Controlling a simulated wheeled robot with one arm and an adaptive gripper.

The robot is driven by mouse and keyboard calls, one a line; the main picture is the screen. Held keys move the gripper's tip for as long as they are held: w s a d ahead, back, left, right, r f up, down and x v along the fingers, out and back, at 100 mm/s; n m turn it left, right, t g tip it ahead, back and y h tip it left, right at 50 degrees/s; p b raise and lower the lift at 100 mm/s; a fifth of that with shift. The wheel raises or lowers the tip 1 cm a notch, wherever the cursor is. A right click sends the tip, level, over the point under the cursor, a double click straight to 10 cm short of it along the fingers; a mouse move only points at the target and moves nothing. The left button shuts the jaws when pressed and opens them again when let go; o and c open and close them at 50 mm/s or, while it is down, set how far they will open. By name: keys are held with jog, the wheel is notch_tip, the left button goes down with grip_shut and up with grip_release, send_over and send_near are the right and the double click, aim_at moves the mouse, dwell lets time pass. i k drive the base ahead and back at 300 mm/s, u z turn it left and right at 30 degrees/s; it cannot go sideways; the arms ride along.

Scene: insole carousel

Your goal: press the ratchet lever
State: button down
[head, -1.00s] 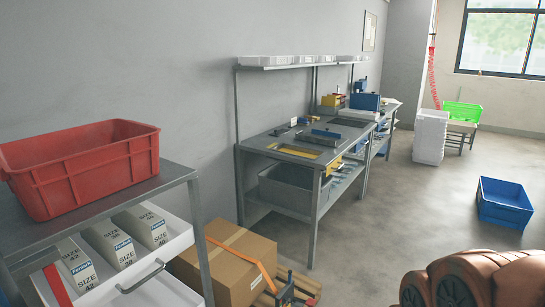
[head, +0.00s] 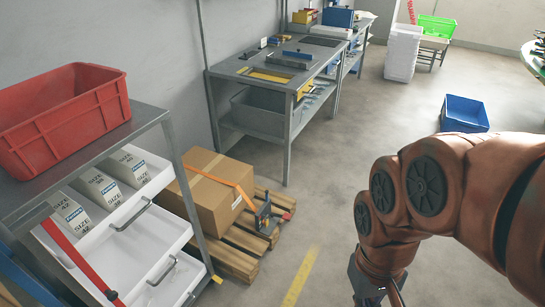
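An orange strap (head: 228,184) runs over a cardboard box (head: 205,195) on a wooden pallet (head: 232,262) and down to a small dark-blue device with a reddish part, which looks like the ratchet (head: 265,215). It is too small to tell how its lever stands. My gripper (head: 376,297) shows only partly at the bottom edge, below my brown arm, to the right of the ratchet and apart from it. Its fingertips are cut off by the frame, so its opening cannot be told.
A rack at left holds a red crate (head: 65,115) and white drawers (head: 150,240) with size-marked boxes. A grey workbench (head: 288,95) stands behind the pallet. A blue bin (head: 465,113) is on the floor at right. Floor between pallet and arm is clear.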

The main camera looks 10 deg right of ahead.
aim_at(286, 216)
jog(key=z, duration=0.9)
jog(key=i, duration=1.6)
jog(key=u, duration=2.8)
